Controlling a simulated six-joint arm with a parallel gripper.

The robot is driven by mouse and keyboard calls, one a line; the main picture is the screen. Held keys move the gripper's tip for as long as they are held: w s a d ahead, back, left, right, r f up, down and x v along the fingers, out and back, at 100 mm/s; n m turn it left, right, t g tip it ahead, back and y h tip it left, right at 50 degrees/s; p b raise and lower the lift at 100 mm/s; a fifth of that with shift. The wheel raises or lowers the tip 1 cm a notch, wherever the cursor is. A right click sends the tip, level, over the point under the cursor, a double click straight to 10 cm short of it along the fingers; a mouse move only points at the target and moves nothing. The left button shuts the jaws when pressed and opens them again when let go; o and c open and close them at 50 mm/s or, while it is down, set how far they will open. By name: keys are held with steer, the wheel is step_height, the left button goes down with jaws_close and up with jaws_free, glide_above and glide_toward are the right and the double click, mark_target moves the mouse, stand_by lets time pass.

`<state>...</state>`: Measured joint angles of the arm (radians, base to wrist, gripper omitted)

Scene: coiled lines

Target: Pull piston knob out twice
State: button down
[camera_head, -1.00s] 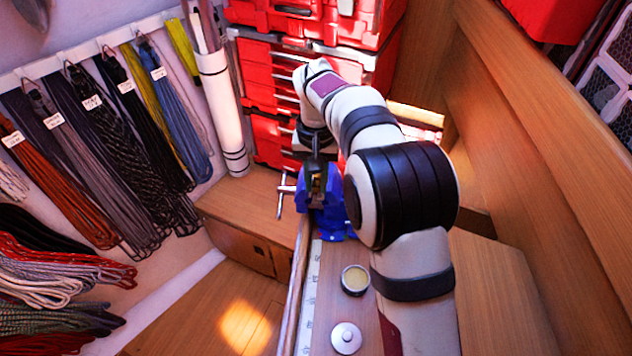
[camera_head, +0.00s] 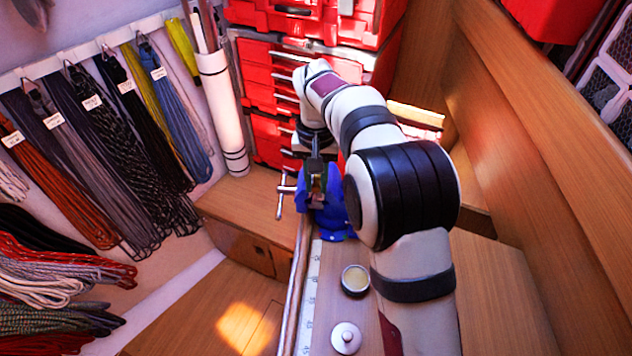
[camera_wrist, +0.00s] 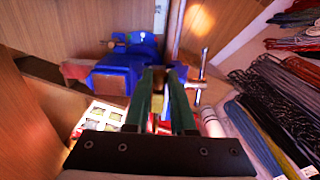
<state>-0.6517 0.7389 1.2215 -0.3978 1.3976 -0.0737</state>
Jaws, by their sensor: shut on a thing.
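A blue vise (camera_head: 335,222) stands at the far end of the narrow bench, with a metal cross handle (camera_head: 283,190) on its left. It also shows in the wrist view (camera_wrist: 112,78). My gripper (camera_head: 317,180) reaches down over the vise jaws. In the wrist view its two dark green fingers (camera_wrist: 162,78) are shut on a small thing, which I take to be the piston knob. The fingers mostly hide it, so its shape and the piston's extension cannot be told.
An open round tin (camera_head: 355,279) and a white round lid (camera_head: 346,338) are on the bench beside a scale strip (camera_head: 311,290). Red toolboxes (camera_head: 275,95) stand close behind my gripper. Coiled lines hang at the left. A wooden panel (camera_head: 550,150) rises at the right.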

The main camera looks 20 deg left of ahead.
mark_target(316, 185)
steer(key=shift+s, duration=0.1)
stand_by(0.3)
steer(key=shift+s+d, duration=0.15)
steer(key=shift+s, duration=0.3)
steer(key=shift+w, duration=0.15)
steer(key=shift+w+a, duration=0.2)
steer(key=shift+w, duration=0.25)
steer(key=c, duration=0.9)
jaws_free()
steer(key=shift+r, duration=3)
